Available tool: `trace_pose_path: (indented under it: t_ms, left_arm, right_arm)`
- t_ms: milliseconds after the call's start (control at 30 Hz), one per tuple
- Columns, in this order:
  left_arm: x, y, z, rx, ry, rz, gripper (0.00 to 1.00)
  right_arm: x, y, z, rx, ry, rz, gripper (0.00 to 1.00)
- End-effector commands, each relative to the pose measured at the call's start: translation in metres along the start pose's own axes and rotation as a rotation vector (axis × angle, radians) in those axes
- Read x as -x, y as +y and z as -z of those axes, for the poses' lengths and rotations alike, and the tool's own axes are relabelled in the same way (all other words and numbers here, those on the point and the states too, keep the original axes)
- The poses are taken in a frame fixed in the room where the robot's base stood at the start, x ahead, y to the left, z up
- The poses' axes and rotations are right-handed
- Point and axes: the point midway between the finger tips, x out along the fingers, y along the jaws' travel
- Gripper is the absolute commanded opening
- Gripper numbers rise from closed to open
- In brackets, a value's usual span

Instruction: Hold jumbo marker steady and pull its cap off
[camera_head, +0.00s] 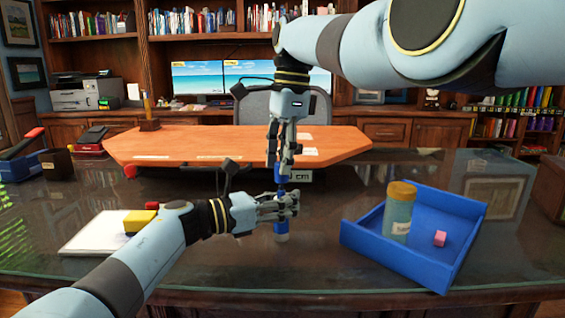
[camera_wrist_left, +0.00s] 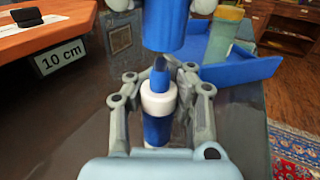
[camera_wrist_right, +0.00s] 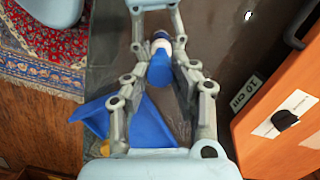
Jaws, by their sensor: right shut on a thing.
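The jumbo marker (camera_head: 281,228) stands upright over the dark table, blue with a pale lower end. In the left wrist view its blue barrel (camera_wrist_left: 157,130), white collar and dark blue tip show between the fingers of my left gripper (camera_head: 283,205), which looks shut on it. The blue cap (camera_wrist_left: 178,28) is directly above the tip, which shows bare below it. My right gripper (camera_head: 280,160) comes down from above and is shut on the cap (camera_wrist_right: 160,72). Fingers partly hide marker and cap in the head view.
A blue tray (camera_head: 460,232) at right holds a jar with a yellow lid (camera_head: 399,208) and a pink cube (camera_head: 440,239). A white pad (camera_head: 90,236) with a yellow block (camera_head: 138,221) lies at left. An orange raised desk (camera_head: 200,142) stands behind the grippers.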

Motion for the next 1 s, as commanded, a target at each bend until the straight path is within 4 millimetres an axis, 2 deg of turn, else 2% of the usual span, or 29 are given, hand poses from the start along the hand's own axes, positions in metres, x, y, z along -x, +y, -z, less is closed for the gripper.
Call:
trace_pose_path:
  t_ms: [267,467,500,767,1000]
  left_arm:
    - [0.0002,0.0000,0.0006,0.000,0.001,0.000,0.00]
    - [0.0002,0.0000,0.0006,0.000,0.001,0.000,0.00]
    - [0.0002,-0.0001,0.0006,0.000,0.001,0.000,0.08]
    - [0.0001,0.0000,0.0003,0.000,0.000,0.000,0.42]
    - [0.0002,0.0000,0.0001,0.000,0.000,0.000,0.43]
  right_arm:
    - [0.0103,-0.0001,-0.0014,0.000,0.000,0.001,0.00]
    - [0.0110,-0.0001,-0.0015,0.000,0.000,0.000,0.00]
    - [0.0110,-0.0001,-0.0015,0.000,0.000,0.000,0.00]
    - [0.0109,-0.0001,-0.0014,0.000,0.000,0.000,0.00]
    - [0.0109,0.0000,-0.0014,0.000,0.000,0.000,0.00]
